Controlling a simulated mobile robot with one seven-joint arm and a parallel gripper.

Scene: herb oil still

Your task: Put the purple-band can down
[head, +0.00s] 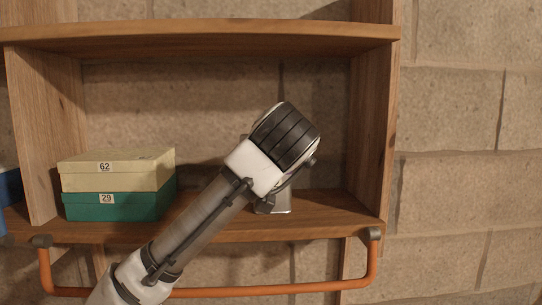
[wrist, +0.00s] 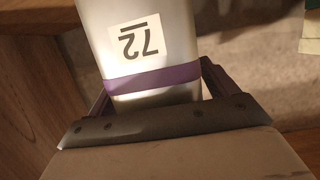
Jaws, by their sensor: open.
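The purple-band can (wrist: 150,60) is a pale metal can with a purple band and a white label reading 72, upside down in the wrist view. In the head view, its silvery lower part (head: 282,206) shows at the shelf board (head: 330,212), mostly hidden behind my arm. My gripper (wrist: 155,90) is open, with one finger on each side of the can around the band. I cannot tell whether the fingers touch it. In the head view, my gripper is largely hidden behind my wrist.
A cream box (head: 118,170) labelled 62 sits on a green box (head: 118,205) labelled 29, left on the same shelf. The upright side panel (head: 368,140) is close on the right. An upper board (head: 200,32) is above, an orange rail (head: 270,291) below.

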